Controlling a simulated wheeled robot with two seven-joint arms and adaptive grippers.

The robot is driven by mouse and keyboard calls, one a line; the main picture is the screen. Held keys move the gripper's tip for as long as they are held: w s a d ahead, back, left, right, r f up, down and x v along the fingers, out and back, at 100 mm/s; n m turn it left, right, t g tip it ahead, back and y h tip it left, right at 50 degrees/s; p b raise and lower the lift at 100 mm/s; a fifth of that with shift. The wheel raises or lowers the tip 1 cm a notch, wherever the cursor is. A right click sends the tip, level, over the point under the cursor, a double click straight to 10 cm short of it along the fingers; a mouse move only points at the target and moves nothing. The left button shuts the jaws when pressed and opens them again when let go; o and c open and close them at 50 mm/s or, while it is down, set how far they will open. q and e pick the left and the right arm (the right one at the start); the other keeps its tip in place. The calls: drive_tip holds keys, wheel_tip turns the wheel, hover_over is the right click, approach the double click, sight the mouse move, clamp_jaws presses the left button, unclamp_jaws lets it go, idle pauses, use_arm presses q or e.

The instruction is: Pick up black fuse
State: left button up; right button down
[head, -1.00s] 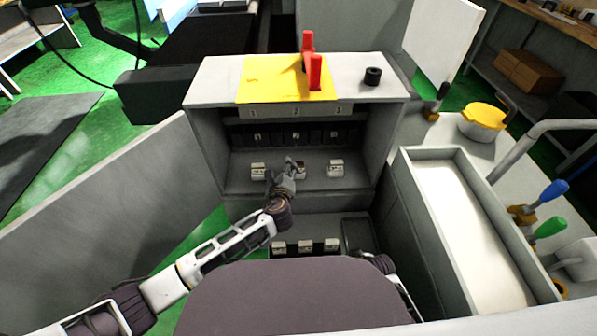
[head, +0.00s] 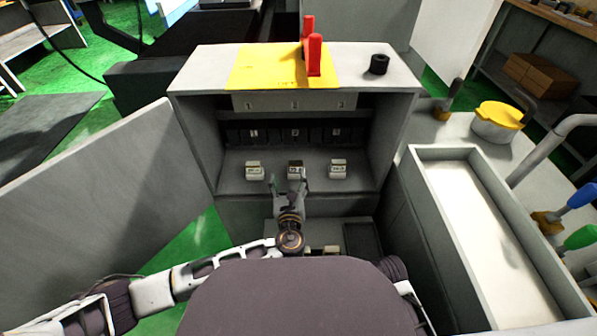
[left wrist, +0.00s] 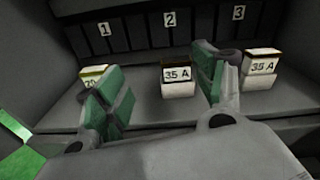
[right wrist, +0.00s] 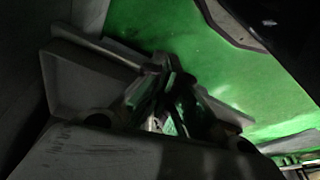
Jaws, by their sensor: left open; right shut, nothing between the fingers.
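Three white fuses stand in a row on the lower ledge of the grey cabinet. In the left wrist view, the middle fuse (left wrist: 178,80) has a dark top and reads 35 A. The right fuse (left wrist: 262,68) has a brownish top and also reads 35 A. The left fuse (left wrist: 92,74) has a yellow-green top and is partly hidden by a finger. My left gripper (head: 289,184) is open and empty, its fingers spread in front of the middle fuse (head: 296,170), not closed on it. My right gripper (right wrist: 165,95) is shut and empty, low beside the green floor.
The cabinet (head: 200,140) has numbered slots 1 to 3 behind the fuses. A red handle (head: 313,56) on a yellow plate and a black knob (head: 379,64) are on top. The open door (head: 90,185) is left; a grey tray (head: 470,210) is right.

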sight(296, 169)
use_arm(q)
drive_tip(key=s, duration=0.1)
drive_tip(key=s+d+f+m+b, duration=0.1)
drive_tip(key=s+f+m, duration=0.1)
drive_tip(key=shift+s+d+t, duration=0.4)
use_arm(e)
drive_tip(key=shift+d+r, duration=0.25)
drive_tip(key=shift+d, duration=0.05)
use_arm(q)
drive_tip(key=w+b, duration=0.2)
drive_tip(key=w, duration=0.5)
drive_tip(key=shift+w, duration=0.85)
use_arm(e)
drive_tip(key=shift+a+r, duration=0.15)
drive_tip(key=shift+r, duration=0.6)
drive_tip(key=shift+a+r, duration=0.1)
drive_tip(key=shift+r, duration=0.6)
use_arm(q)
drive_tip(key=shift+w+d, duration=0.1)
drive_tip(key=shift+w, duration=0.05)
use_arm(e)
drive_tip(key=shift+f, duration=0.15)
